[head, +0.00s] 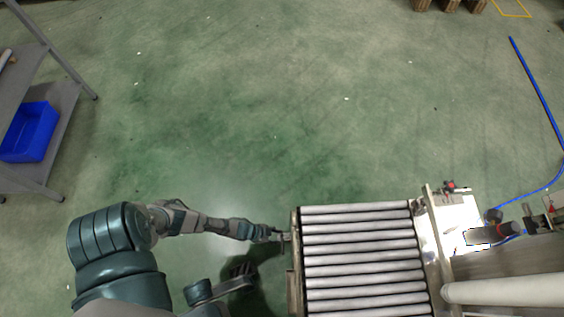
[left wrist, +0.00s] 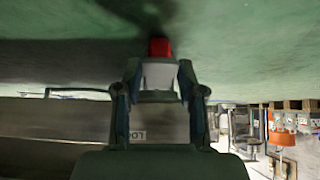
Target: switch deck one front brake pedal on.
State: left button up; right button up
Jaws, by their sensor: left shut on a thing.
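My left gripper (head: 283,237) reaches the left edge of the roller deck (head: 292,220) in the head view. In the left wrist view the left gripper (left wrist: 159,75) has its fingers shut around a pale grey piece (left wrist: 158,77) with a red end (left wrist: 160,47) just beyond the fingertips. This looks like the brake pedal, but no label on it can be read. In the head view the pedal is too small or hidden by the gripper.
The deck's grey rollers (head: 360,238) are bare. A metal fixture (head: 455,187) and a blue hose (head: 540,95) are at the right. A blue bin (head: 30,132) sits on a shelf at the left. The green floor (head: 260,110) between is clear.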

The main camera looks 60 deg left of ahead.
pick_arm(q)
jog(key=shift+s+a+f+t+h+b, duration=0.15)
jog(key=shift+f+t+b, duration=0.1)
jog(key=shift+f+t, duration=0.25)
jog(key=shift+s+d+f+t+h+b, duration=0.1)
jog(key=shift+f+t+h+b, duration=0.1)
jog(key=shift+f+t, duration=0.3)
jog(key=shift+r, duration=0.15)
jog(key=o, duration=1.1)
jog(key=shift+c, duration=0.2)
jog(key=shift+o, duration=0.5)
jog(key=shift+w, duration=0.15)
jog(key=shift+r, duration=0.1)
jog(key=v, duration=1.1)
jog(key=shift+s+a, duration=0.2)
jog(key=shift+s, duration=0.3)
